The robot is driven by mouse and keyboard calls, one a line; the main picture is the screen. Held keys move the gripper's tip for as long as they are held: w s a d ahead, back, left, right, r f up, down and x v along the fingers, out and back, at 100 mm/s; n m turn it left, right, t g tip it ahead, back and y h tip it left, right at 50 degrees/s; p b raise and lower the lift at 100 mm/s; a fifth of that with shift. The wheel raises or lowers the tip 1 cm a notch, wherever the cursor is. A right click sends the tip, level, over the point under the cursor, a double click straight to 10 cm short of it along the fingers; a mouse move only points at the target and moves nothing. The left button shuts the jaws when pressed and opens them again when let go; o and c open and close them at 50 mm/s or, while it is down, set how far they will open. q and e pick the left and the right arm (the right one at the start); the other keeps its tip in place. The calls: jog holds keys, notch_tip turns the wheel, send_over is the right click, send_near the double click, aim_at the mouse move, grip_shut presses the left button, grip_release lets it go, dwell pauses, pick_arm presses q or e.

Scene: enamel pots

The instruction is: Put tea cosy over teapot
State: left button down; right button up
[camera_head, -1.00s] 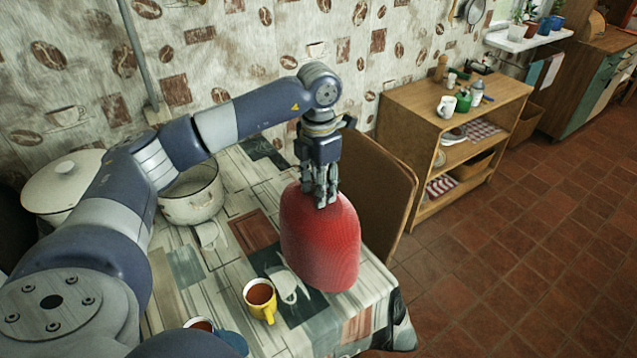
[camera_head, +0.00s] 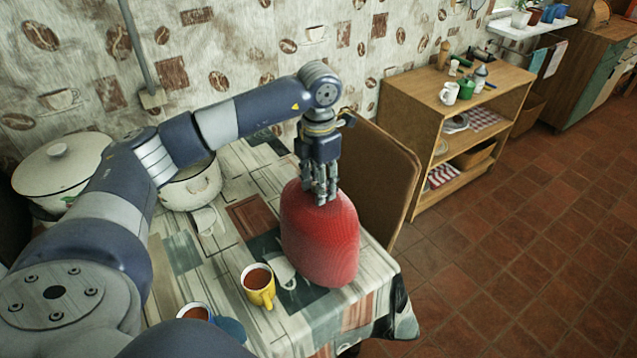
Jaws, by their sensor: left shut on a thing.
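The tea cosy is a red, ribbed, dome-shaped cover (camera_head: 320,238). It is upright, over the right part of the table. My left gripper (camera_head: 320,196) points down and is shut on the top of the cosy. I cannot tell whether the cosy's lower rim touches the table or hangs a little above it. I see no teapot on the visible part of the table; whether it is under or behind the cosy is hidden. My right gripper is not in view.
A yellow mug of tea (camera_head: 257,287) stands close left of the cosy. A blue mug (camera_head: 230,328), partly hidden, is at the front. White enamel pots (camera_head: 191,187) (camera_head: 62,168) stand at the back left. A chair (camera_head: 377,180) is behind the cosy; a wooden shelf (camera_head: 428,150) stands beyond.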

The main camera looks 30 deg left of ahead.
pick_arm(q)
jog(key=c, duration=0.9)
grip_release()
jog(key=shift+c, duration=0.2)
jog(key=shift+o, duration=0.6)
jog(key=o, duration=0.4)
jog(key=shift+c, duration=0.2)
jog(key=shift+r+p, duration=2.3)
jog(key=shift+r, duration=1.25)
jog(key=shift+f, duration=0.1)
